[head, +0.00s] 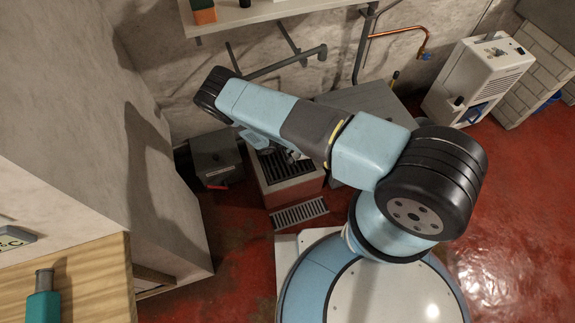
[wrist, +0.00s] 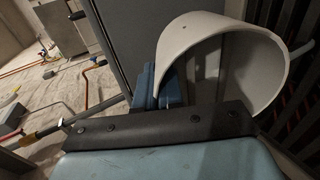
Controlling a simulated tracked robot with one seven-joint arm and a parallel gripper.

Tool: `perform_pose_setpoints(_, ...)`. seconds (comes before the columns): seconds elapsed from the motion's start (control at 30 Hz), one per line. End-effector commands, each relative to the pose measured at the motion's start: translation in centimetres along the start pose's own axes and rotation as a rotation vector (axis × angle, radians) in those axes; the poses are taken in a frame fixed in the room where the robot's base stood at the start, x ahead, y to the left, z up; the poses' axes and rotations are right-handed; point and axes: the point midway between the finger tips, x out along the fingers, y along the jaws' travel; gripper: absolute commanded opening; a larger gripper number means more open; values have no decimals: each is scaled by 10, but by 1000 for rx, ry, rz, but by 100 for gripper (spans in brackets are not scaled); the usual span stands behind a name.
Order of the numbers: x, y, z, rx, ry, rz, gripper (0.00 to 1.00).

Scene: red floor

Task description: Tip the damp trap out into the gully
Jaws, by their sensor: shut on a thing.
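In the wrist view a white, round, open-mouthed tub, seemingly the damp trap (wrist: 180,44), lies tipped on its side, with its mouth toward the right. A thin pale piece sticks out at its right. My gripper (wrist: 155,90) is shut on the tub's near left side. In the head view my gripper (head: 256,138) hangs below the arm's far end, over or close to the gully, a red-sided box (head: 292,190) with a dark slatted top. The arm hides most of the tub there. I cannot tell whether anything is flowing out.
A loose metal grating (head: 300,213) lies on the red floor before the gully. A dark lidded box (head: 215,155) stands to its left, and a grey cabinet (head: 365,98) behind the arm. A white dehumidifier-like machine (head: 480,75) stands at upper right. Pipes and a shelf (head: 260,12) line the wall.

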Motion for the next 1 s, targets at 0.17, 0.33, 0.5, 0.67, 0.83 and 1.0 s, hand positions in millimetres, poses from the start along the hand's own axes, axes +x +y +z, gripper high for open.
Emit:
perform_pose_setpoints(0.17,-15,0,0,-1,3,113,0)
perform_pose_setpoints(0.33,-28,-1,0,-1,2,198,0)
perform_pose_setpoints(0.5,-34,-5,0,-1,0,258,0)
perform_pose_setpoints(0.67,-36,-8,0,-2,0,297,0)
perform_pose_setpoints(0.83,-38,-10,0,-2,-1,322,0)
perform_pose_setpoints(1.0,-38,-10,0,-1,-1,328,0)
